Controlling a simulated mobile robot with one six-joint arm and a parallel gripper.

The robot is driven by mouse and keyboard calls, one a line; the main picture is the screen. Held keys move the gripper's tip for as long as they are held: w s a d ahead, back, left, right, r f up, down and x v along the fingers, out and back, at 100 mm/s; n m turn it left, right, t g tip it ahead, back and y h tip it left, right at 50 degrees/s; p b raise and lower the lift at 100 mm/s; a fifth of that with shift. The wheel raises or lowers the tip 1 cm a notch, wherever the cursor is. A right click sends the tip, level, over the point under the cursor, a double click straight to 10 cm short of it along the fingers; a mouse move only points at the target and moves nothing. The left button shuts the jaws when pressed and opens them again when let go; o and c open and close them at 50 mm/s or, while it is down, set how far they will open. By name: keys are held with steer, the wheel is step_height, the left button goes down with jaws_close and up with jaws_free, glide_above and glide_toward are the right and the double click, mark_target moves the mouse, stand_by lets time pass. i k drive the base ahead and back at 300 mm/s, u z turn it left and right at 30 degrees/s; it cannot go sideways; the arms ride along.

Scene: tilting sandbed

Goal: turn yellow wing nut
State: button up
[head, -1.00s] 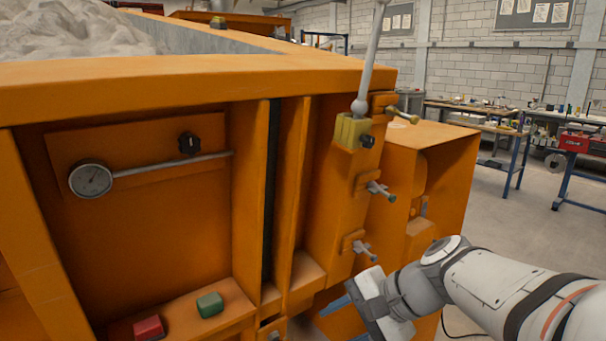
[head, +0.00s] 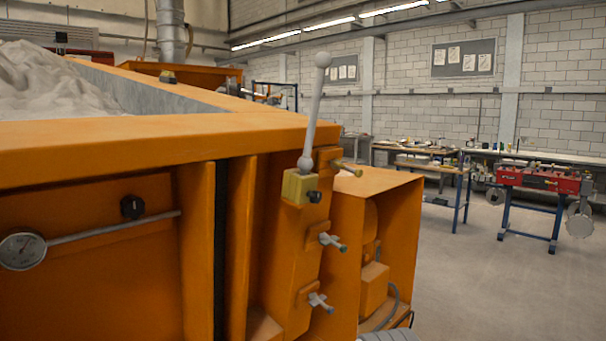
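The yellow wing nut (head: 346,168) is the top one of three wing nuts on the orange post at the front right corner of the sandbed. It sticks out to the right, just right of the lever's base. Two grey wing nuts sit below it, a middle one (head: 332,242) and a lower one (head: 320,302). My gripper is out of view. Only a small piece of my arm shows at the bottom edge, right of the post.
A grey lever with a ball knob (head: 314,110) rises from a yellow block (head: 299,187) close left of the yellow wing nut. A dial gauge (head: 22,250) is at the left. An open orange housing (head: 402,225) stands behind the post.

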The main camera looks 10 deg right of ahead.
mark_target(336, 164)
steer(key=u, duration=0.75)
steer(key=k, duration=0.75)
steer(key=z, duration=0.65)
steer(key=i, duration=1)
steer(key=z, duration=0.1)
